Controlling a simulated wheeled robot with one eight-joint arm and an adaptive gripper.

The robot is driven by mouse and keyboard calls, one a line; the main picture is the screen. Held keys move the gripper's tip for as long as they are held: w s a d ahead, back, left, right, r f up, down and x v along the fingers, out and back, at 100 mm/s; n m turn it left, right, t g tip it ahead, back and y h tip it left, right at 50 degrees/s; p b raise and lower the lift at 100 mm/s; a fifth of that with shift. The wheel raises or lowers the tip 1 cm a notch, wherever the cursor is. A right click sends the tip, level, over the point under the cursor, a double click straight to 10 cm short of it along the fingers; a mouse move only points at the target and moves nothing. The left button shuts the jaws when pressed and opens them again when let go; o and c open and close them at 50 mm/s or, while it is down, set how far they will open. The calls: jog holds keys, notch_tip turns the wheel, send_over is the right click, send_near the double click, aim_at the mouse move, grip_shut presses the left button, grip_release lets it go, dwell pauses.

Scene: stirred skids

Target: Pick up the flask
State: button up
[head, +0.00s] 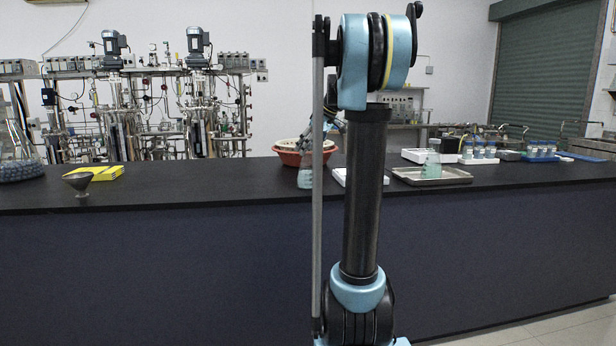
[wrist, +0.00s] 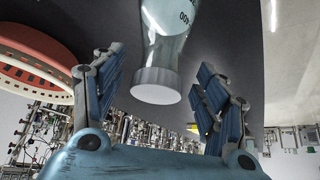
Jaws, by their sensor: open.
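A flask (wrist: 167,22) with pale blue-green contents, printed marks and a white cap shows in the wrist view, upside down in the picture. Its capped neck points into the gap between the fingers. In the head view a flask (head: 305,178) stands on the dark bench (head: 230,183), just in front of the red basket. My gripper (wrist: 160,72) is open, with one blue finger on each side of the neck; I see no clear contact. In the head view my gripper is mostly hidden behind my arm. A second flask (head: 431,167) stands on a metal tray (head: 405,178) to the right.
The red basket (head: 290,157) is close to the flask; it also shows in the wrist view (wrist: 35,45). A white container (head: 343,178) lies right of it. The bench between is clear.

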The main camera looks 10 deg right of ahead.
aim_at(308, 166)
jog(key=shift+x, duration=2.75)
jog(key=shift+w+d, duration=0.1)
jog(key=shift+d, duration=0.05)
jog(key=shift+c, duration=0.6)
grip_shut()
